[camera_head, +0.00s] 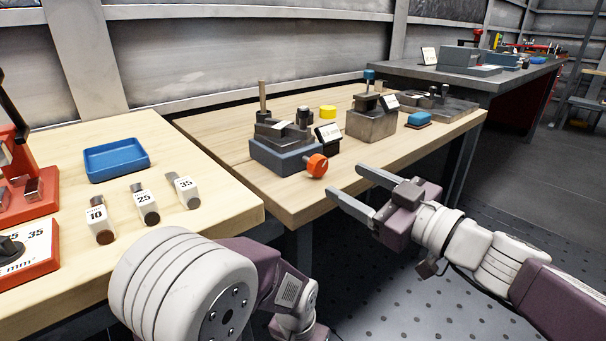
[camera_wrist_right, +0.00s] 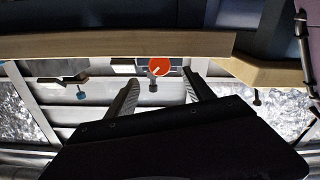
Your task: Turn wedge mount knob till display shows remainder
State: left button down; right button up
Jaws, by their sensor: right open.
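The wedge mount (camera_head: 283,156) is a dark stepped block on a blue-grey base, near the front edge of the middle wooden table. Its orange knob (camera_head: 317,165) faces the front right. The knob also shows in the right wrist view (camera_wrist_right: 159,66), roughly between the fingers and beyond their tips. A small display (camera_head: 328,136) stands just behind the knob; its text is too small to read surely. My right gripper (camera_head: 346,180) is open and empty, in front of and to the right of the knob, apart from it. My left arm shows, but its gripper does not.
A yellow cylinder (camera_head: 327,112) sits behind the display. The left table (camera_head: 215,160) holds a blue tray (camera_head: 116,159) and numbered pieces.

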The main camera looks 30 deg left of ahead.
aim_at(322, 167)
jog(key=x, duration=0.9)
grip_shut()
jog(key=m+b, duration=0.1)
jog(key=b, duration=0.1)
jog(key=m+b, duration=0.2)
jog(key=shift+f, duration=0.3)
jog(key=shift+r+m+b, duration=0.15)
jog(key=shift+m+b, duration=0.55)
jog(key=shift+m, duration=0.3)
jog(key=shift+r+m, duration=0.15)
jog(key=shift+m, duration=0.25)
